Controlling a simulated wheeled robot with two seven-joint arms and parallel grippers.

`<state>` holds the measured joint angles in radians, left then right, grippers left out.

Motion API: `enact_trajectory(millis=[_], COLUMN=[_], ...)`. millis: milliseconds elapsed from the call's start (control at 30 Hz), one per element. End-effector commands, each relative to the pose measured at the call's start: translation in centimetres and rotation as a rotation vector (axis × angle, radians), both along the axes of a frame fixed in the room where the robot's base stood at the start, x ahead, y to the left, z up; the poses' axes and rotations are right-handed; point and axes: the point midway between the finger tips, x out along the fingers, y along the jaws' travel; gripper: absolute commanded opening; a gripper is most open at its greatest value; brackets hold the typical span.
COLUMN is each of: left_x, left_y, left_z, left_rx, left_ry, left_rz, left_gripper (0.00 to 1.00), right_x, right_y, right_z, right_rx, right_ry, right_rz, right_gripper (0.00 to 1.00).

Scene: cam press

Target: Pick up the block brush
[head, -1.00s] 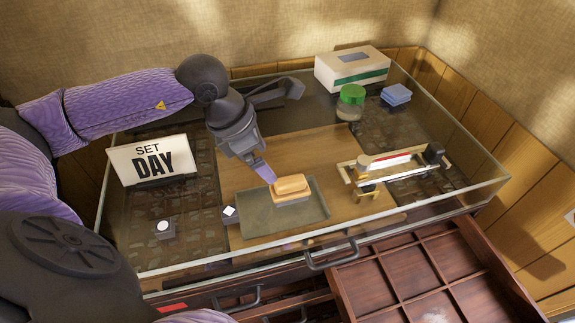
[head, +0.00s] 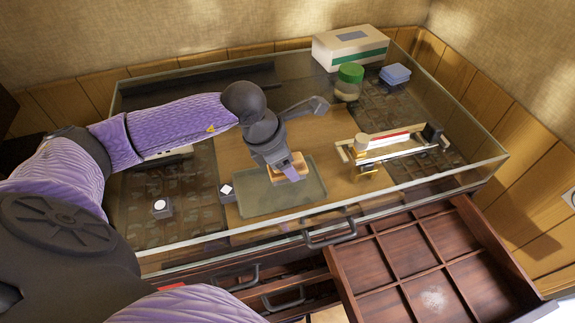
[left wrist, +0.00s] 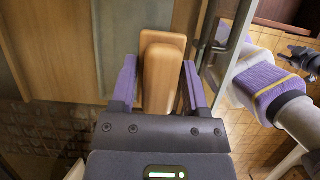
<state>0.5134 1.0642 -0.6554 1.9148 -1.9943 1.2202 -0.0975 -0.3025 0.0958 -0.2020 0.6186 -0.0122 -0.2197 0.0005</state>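The block brush (head: 300,166), a tan wooden block, sits on the grey-green tray (head: 250,200) on the press bed. In the head view my left gripper (head: 289,176) covers much of it from above. In the left wrist view the brush (left wrist: 163,78) lies between the two purple fingers of my left gripper (left wrist: 160,82). The fingers are open, one along each long side, with narrow gaps showing. The brush's underside is hidden.
A glass wall (head: 400,185) rims the bed. A brass-and-white mechanism (head: 385,145) stands right of the tray, with a green-lidded jar (head: 348,82), blue pads (head: 395,75) and a tissue box (head: 350,48) behind. Small dark blocks (head: 162,207) stand left. An open drawer (head: 430,260) is in front.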

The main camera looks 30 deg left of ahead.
Motion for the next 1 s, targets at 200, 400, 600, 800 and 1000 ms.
enact_trajectory(millis=[200,400,600,800,1000], left_x=[0.0,0.0,0.1,0.1,0.0], left_y=[0.0,0.0,0.0,0.0,0.0], left_z=[0.0,0.0,3.6,8.6,10.1], left_rx=[0.000,0.000,0.000,0.000,0.000], left_ry=[0.000,0.000,-0.007,-0.005,0.000], left_rz=[0.000,0.000,0.000,-0.001,0.001], left_gripper=[0.00,0.00,0.00,0.00,0.00], right_x=[0.0,0.1,0.2,0.2,0.2], right_y=[0.1,0.1,0.0,0.0,0.1], right_z=[0.0,0.0,0.8,1.5,1.7], right_rx=[0.001,0.001,0.001,-0.001,0.000], right_ry=[-0.001,-0.001,-0.004,-0.005,-0.003], right_rz=[0.000,-0.001,-0.001,-0.002,-0.002], right_gripper=[0.52,0.52,0.52,0.52,0.52])
